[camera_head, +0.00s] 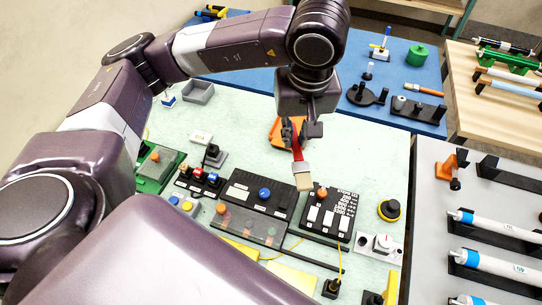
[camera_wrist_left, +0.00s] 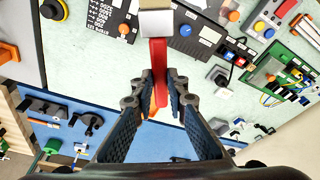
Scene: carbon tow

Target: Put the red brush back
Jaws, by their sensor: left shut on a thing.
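The red brush (camera_head: 298,150) hangs from my left gripper (camera_head: 300,128) in the head view, with its metal ferrule and pale bristles pointing down. In the left wrist view the gripper (camera_wrist_left: 160,82) is shut on the red handle (camera_wrist_left: 159,62), and the ferrule extends toward the top edge. The brush is held over the pale green mat (camera_head: 238,133), close to the black panels; its exact height is unclear. An orange piece (camera_head: 276,131) on the mat is partly hidden behind the gripper. My right gripper is not in view.
Black panels with knobs (camera_head: 262,193) crowd the front of the mat. A black rack (camera_head: 418,109) and an orange-handled brush (camera_head: 424,90) lie on the blue mat (camera_head: 260,85). A grey table (camera_head: 430,220) with white tubes on black holders is at right.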

